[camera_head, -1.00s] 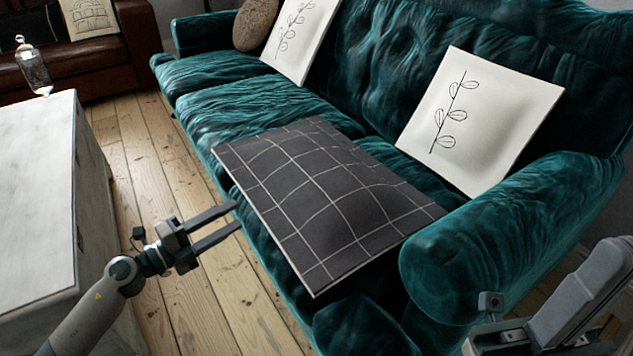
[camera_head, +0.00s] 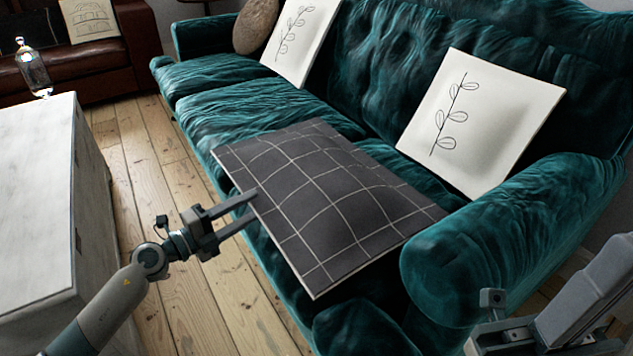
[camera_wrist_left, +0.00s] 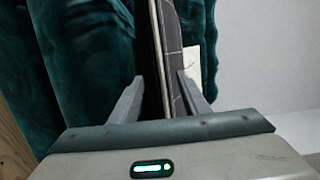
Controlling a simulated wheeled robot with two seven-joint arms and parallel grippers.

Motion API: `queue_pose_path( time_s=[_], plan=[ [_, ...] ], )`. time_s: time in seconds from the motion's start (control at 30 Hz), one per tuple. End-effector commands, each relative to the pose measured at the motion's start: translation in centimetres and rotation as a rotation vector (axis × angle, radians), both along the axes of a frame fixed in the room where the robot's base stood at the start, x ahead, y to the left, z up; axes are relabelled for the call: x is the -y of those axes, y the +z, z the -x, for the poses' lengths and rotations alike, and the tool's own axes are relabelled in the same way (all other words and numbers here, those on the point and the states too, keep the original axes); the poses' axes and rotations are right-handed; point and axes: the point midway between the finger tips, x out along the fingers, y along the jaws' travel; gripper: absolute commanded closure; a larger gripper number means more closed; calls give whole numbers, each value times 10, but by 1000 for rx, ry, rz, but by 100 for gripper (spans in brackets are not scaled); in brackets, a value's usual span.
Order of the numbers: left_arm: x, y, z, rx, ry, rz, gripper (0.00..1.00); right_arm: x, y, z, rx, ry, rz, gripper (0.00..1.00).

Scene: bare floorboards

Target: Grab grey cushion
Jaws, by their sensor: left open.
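The grey cushion (camera_head: 330,195), dark with a white grid, lies flat on the teal sofa seat, and its near edge sticks out past the seat front. My left gripper (camera_head: 252,205) is open at the cushion's left front edge. In the left wrist view the cushion's edge (camera_wrist_left: 172,60) runs between the two open fingers (camera_wrist_left: 160,95), with a gap to each finger. My right arm shows at the lower right of the head view, and its fingertips cannot be made out clearly.
The teal sofa (camera_head: 500,240) has a thick armrest at right. White leaf-print cushions (camera_head: 485,120) and a brown round cushion (camera_head: 257,25) lean on its back. A white chest (camera_head: 35,200) stands at left with a glass bottle (camera_head: 33,70). Bare floorboards lie between.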

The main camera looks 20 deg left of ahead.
Motion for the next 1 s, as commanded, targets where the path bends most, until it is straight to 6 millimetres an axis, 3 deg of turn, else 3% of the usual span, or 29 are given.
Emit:
queue_pose_path(
  time_s=[0.17, 0.4, 0.97, 1.0],
  plan=[
    [8, 1, -18, 4, -1, 0, 58, -2, -4, 0, 0, 9, -2, 100],
    [18, 2, -37, 2, 0, -1, 58, -6, 6, 0, 29, 24, -15, 100],
    [20, 3, -40, 0, 0, 0, 58, -6, 6, 1, 29, 24, -9, 100],
    [20, 3, -40, 0, 0, 0, 67, -6, 5, 1, 27, 24, -10, 100]
  ],
)
